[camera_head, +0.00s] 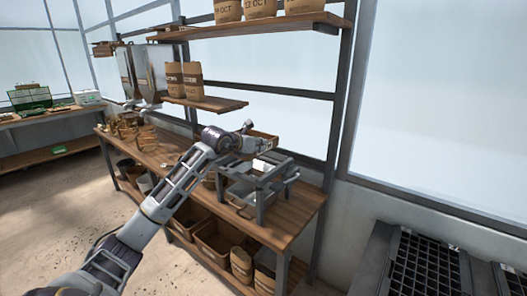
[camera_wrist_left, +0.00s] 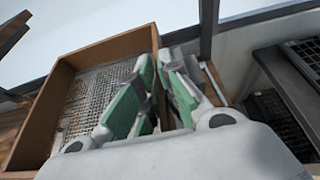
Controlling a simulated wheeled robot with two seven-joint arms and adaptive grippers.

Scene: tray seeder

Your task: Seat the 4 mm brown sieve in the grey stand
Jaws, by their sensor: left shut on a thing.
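The brown sieve (camera_wrist_left: 68,62) fills the left of the left wrist view, a square wooden frame with a wire mesh floor. My left gripper (camera_wrist_left: 158,75) is shut on the sieve's near right wall, its green finger pads on either side of it. In the head view the sieve (camera_head: 263,137) shows only in part behind my left gripper (camera_head: 247,140). It is held above and behind the grey stand (camera_head: 262,185), a four-legged metal frame on the bench. I cannot tell whether the sieve touches the stand. My right gripper is not in view.
The wooden bench (camera_head: 292,222) holds the stand, with several sieves (camera_head: 140,137) at its left end. A shelf (camera_head: 205,102) with paper bags is behind, and tubs (camera_head: 213,237) are below. Black seed trays (camera_head: 424,268) are at lower right.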

